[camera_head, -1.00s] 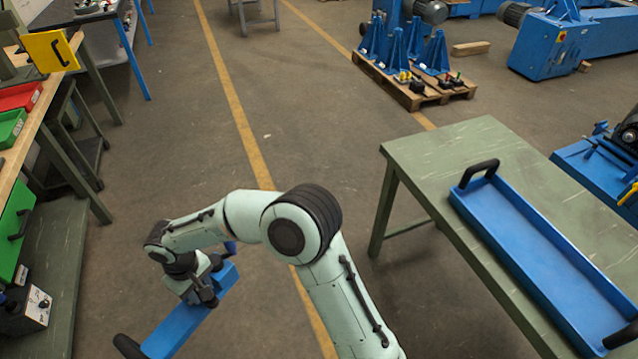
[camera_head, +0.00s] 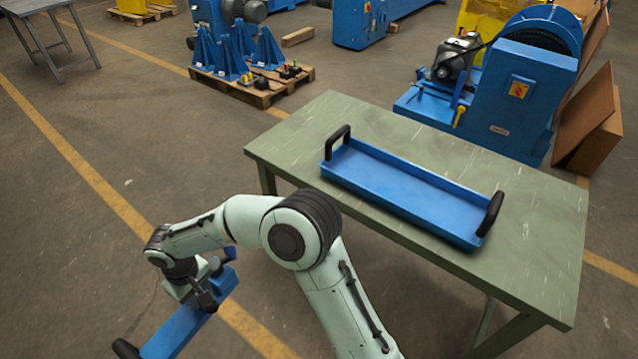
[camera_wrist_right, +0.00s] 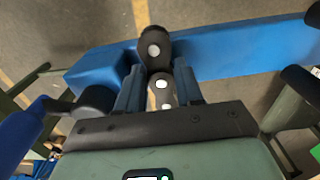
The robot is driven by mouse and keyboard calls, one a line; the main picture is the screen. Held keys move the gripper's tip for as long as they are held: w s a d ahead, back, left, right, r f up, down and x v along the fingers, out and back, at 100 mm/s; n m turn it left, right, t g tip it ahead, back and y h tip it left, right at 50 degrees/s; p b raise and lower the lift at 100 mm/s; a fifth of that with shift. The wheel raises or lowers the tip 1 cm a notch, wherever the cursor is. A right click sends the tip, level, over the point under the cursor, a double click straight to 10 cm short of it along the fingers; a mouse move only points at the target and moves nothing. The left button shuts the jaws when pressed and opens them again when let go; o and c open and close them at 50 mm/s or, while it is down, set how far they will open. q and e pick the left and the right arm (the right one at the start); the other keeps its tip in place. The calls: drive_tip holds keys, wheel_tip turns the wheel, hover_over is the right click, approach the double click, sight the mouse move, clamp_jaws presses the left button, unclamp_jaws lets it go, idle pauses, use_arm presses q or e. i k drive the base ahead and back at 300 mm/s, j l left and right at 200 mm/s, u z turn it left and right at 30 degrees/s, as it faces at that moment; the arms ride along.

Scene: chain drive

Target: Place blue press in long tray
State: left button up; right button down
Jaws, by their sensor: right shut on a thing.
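The blue press (camera_head: 178,332) is a long blue bar with a block at one end and a black knob at the other. My right gripper (camera_head: 207,294) is shut on it near the block end and holds it at the lower left of the head view. In the right wrist view the press (camera_wrist_right: 240,48) runs across the top, behind the fingers (camera_wrist_right: 160,80). The long tray (camera_head: 400,190) is blue, shallow and empty, with a black handle at each end. It lies on the green table, well to the right of my gripper. My left gripper is out of view.
The green table (camera_head: 530,260) has bare top around the tray. Behind it stands a blue machine (camera_head: 520,95) with brown panels (camera_head: 595,125) beside it. A pallet (camera_head: 250,90) with blue stands is farther back. The floor left of the table is open.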

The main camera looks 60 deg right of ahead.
sight(400, 189)
drive_tip(key=z, duration=1)
